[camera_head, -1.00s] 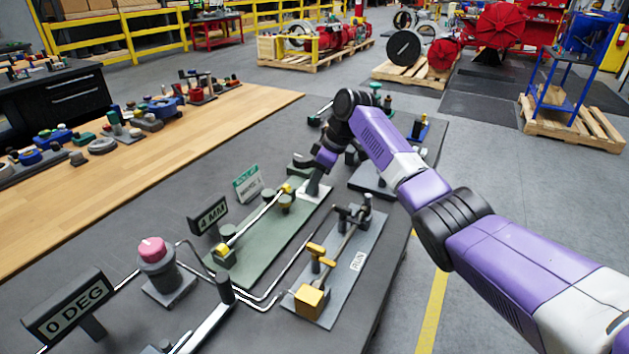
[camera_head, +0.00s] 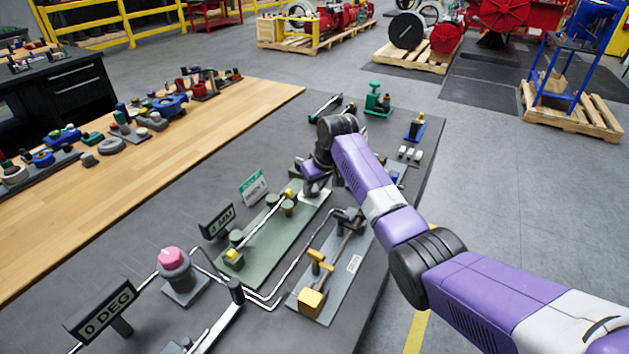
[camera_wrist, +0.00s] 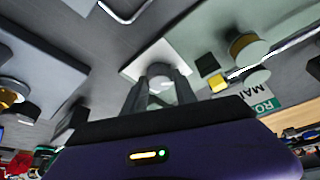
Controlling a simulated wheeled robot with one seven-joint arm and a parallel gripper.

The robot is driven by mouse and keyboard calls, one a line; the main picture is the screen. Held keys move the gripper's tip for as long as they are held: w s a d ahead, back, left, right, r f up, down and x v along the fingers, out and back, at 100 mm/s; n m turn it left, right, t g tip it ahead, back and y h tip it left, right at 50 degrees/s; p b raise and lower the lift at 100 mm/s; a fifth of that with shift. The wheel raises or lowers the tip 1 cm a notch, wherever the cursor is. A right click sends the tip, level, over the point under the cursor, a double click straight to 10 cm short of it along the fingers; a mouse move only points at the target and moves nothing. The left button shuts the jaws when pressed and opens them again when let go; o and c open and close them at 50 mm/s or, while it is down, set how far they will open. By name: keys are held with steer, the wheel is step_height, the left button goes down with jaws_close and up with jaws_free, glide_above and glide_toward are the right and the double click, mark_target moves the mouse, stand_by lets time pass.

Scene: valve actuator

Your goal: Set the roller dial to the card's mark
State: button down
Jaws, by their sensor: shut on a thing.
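My gripper (camera_wrist: 160,90) has its two grey fingers closed around a small round grey dial (camera_wrist: 159,70) on a pale square plate. In the head view my gripper (camera_head: 315,185) is at the far end of the green base plate (camera_head: 270,260) and hides most of the dial. The dial's own marking cannot be read. The card (camera_head: 254,188), green and white, stands upright to the left of the gripper.
A "4 MM" sign (camera_head: 217,222) stands left of the green plate, and a "0 DEG" sign (camera_head: 101,312) is at the front left. A pink-topped knob (camera_head: 172,260) stands between them. A grey plate with a yellow block (camera_head: 311,302) lies to the right. Bent metal rods run between fixtures.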

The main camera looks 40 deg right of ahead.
steer(key=shift+m, duration=0.5)
steer(key=c, duration=1)
jaws_free()
steer(key=v, duration=0.7)
steer(key=shift+a+r, duration=0.15)
steer(key=shift+r, duration=0.2)
steer(key=shift+s, duration=0.15)
